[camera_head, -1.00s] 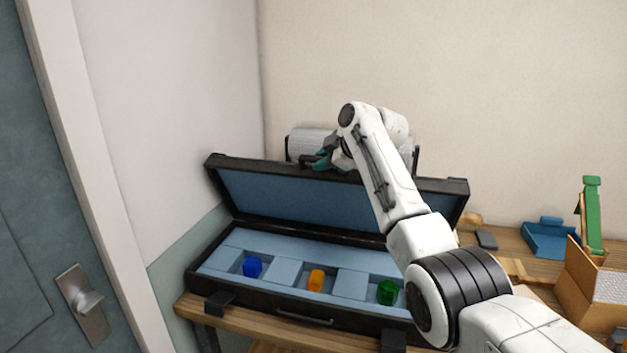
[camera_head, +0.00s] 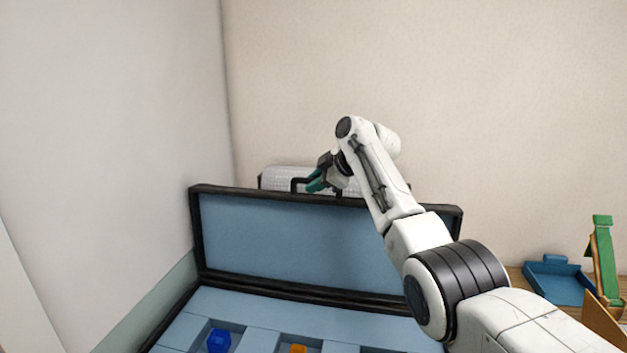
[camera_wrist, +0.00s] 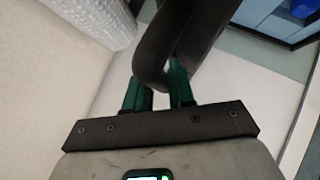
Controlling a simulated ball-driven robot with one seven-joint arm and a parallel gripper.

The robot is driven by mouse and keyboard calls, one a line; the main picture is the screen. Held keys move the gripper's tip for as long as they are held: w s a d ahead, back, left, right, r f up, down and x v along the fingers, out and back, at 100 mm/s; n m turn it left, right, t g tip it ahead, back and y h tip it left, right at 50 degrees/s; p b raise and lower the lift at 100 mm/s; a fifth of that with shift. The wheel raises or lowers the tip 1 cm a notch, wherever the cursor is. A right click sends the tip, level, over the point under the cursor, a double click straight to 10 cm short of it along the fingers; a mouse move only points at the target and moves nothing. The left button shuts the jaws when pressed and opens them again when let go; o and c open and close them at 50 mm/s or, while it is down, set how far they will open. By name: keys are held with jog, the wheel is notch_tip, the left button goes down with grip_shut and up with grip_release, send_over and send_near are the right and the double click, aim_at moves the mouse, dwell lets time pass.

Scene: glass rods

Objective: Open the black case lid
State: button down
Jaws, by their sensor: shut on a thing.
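The black case lid (camera_head: 275,242) stands raised, close to upright, with its blue lining facing me in the head view. My gripper (camera_head: 316,184) is at the lid's top edge, by the dark handle (camera_head: 300,181). In the wrist view, the green fingers of my gripper (camera_wrist: 160,88) are shut on the dark curved handle (camera_wrist: 158,50). The case's blue-lined base (camera_head: 260,308) lies open below, holding a blue piece (camera_head: 219,340) and an orange piece (camera_head: 298,349), both partly cut off by the frame's lower edge.
A white ribbed roll (camera_head: 285,179) is behind the lid; it also shows in the wrist view (camera_wrist: 95,18). A wall stands close behind and at left. A blue tray (camera_head: 557,280) and a green-and-wood stand (camera_head: 604,258) are at the right on the table.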

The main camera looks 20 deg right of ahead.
dwell(0.3)
jog(key=c, duration=1.1)
grip_release()
jog(key=shift+f, duration=0.1)
jog(key=shift+s, duration=0.15)
jog(key=b+v, duration=0.3)
jog(key=v, duration=0.7)
jog(key=shift+s+d+r, duration=0.1)
jog(key=shift+d+r, duration=0.05)
jog(key=shift+r, duration=0.3)
